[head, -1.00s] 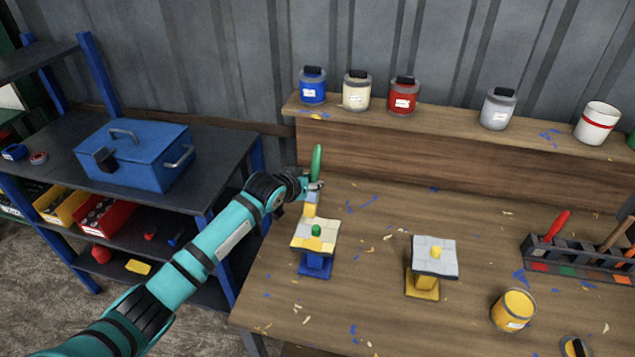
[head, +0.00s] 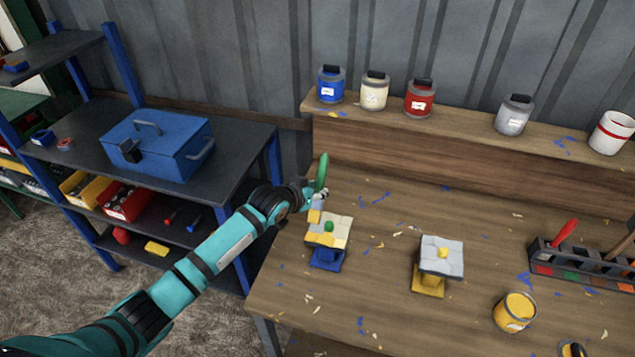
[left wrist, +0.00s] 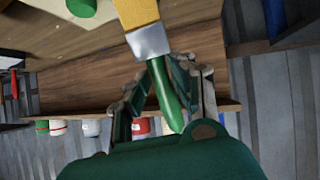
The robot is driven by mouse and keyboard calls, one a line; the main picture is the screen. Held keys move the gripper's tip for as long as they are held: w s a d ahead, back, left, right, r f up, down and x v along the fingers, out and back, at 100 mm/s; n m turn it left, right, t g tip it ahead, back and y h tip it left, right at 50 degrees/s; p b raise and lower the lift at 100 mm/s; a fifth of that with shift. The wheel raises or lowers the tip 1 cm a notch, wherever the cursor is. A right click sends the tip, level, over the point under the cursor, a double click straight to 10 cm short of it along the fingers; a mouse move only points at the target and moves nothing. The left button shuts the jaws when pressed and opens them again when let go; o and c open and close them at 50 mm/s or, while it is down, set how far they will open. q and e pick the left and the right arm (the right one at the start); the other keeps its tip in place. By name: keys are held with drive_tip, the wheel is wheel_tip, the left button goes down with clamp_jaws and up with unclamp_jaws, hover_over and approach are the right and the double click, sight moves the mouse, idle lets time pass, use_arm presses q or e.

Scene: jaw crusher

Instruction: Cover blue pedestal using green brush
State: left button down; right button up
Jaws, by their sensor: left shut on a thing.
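My left gripper (head: 317,191) is shut on the green brush (head: 322,168), whose handle points up and whose yellow-coated bristles point down. In the left wrist view the green handle (left wrist: 165,92) sits between the fingers, with a metal collar and yellow bristles. The bristles are at the back left edge of the top of the blue pedestal (head: 326,259); I cannot tell whether they touch. The pedestal's block top is partly yellow and partly whitish, with a green knob (head: 329,226) in its middle. My right gripper is not in view.
A yellow pedestal (head: 429,282) with a pale grey top stands to the right. An open yellow paint can (head: 515,311) stands at the front right. A brush rack (head: 585,268) is beyond it. Several paint cans line the back shelf (head: 450,122).

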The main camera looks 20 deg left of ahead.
sight(312, 218)
use_arm(q)
drive_tip(key=shift+s+f+p, duration=0.1)
drive_tip(key=shift+s+p, duration=0.35)
drive_tip(key=shift+s, duration=0.55)
drive_tip(key=shift+s+p, duration=0.65)
drive_tip(key=shift+p, duration=0.3)
drive_tip(key=shift+s+a+p, duration=0.1)
drive_tip(key=shift+s+p, duration=0.2)
drive_tip(key=shift+s, duration=0.55)
drive_tip(key=shift+d, duration=4.6)
wheel_tip(312, 218, up, 6)
drive_tip(key=shift+a, duration=0.1)
